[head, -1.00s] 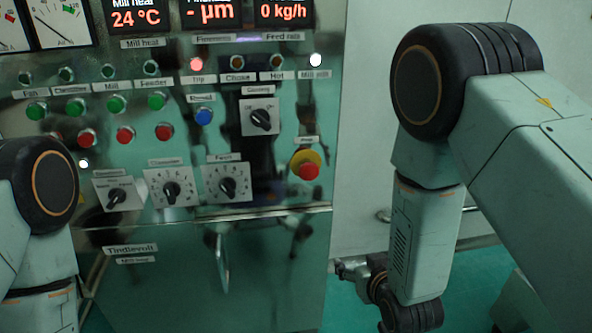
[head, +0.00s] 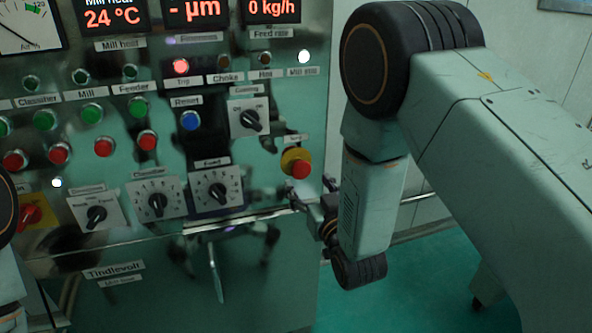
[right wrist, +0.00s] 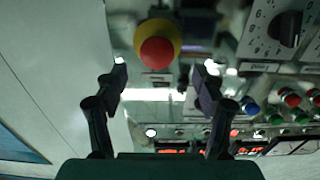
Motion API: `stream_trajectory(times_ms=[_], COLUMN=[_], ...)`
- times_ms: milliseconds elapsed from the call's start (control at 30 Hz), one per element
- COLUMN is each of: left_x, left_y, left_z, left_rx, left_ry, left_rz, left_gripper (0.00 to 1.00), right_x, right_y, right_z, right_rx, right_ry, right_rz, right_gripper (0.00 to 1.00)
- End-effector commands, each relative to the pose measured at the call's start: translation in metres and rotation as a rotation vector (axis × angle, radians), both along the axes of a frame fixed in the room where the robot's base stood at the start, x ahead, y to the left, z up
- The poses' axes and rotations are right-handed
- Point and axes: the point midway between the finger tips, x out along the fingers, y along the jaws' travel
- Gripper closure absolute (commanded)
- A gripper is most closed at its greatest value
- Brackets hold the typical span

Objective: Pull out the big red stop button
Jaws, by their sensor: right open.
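The big red stop button (head: 300,168) sits on a yellow round base (head: 288,155) at the right side of the control panel. It also shows in the right wrist view (right wrist: 156,52), at the upper middle. My right gripper (head: 312,192) is just below and to the right of the button in the head view. In the right wrist view its two fingers (right wrist: 160,74) are spread apart and empty, with the button beyond the tips and between their lines. I see no contact with the button. My left gripper is out of view; only part of the left arm shows at the left edge.
The metal panel (head: 150,260) carries several black rotary knobs, with the feed knob (head: 218,192) left of the stop button. A blue reset button (head: 190,121) and rows of green and red buttons lie farther left. Green floor (head: 440,265) is open at the right.

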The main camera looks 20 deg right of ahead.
Motion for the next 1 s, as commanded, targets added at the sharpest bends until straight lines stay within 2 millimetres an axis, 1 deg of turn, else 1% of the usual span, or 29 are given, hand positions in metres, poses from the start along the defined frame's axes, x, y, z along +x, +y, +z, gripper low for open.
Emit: stream_trajectory(times_ms=[200, 300, 433, 600, 833, 1000], left_x=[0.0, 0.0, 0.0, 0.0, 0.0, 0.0], left_y=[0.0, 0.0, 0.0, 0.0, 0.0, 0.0], left_z=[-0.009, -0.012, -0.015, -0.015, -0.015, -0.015], left_rx=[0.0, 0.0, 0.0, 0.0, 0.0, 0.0], left_ry=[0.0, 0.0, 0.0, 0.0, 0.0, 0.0], left_rz=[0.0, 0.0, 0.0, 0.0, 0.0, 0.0], left_gripper=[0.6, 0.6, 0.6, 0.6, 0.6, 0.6], right_x=[0.035, 0.05, 0.063, 0.07, 0.071, 0.07], right_y=[-0.002, -0.001, 0.001, 0.003, 0.004, 0.004], right_z=[-0.001, -0.001, -0.001, -0.001, -0.001, -0.001], right_rx=[0.002, 0.001, 0.0, 0.0, 0.0, 0.0], right_ry=[-0.002, -0.001, 0.001, 0.003, 0.003, 0.003], right_rz=[-0.003, -0.002, -0.002, -0.002, -0.002, -0.002], right_gripper=[0.3, 0.3, 0.3, 0.3, 0.31, 0.46])
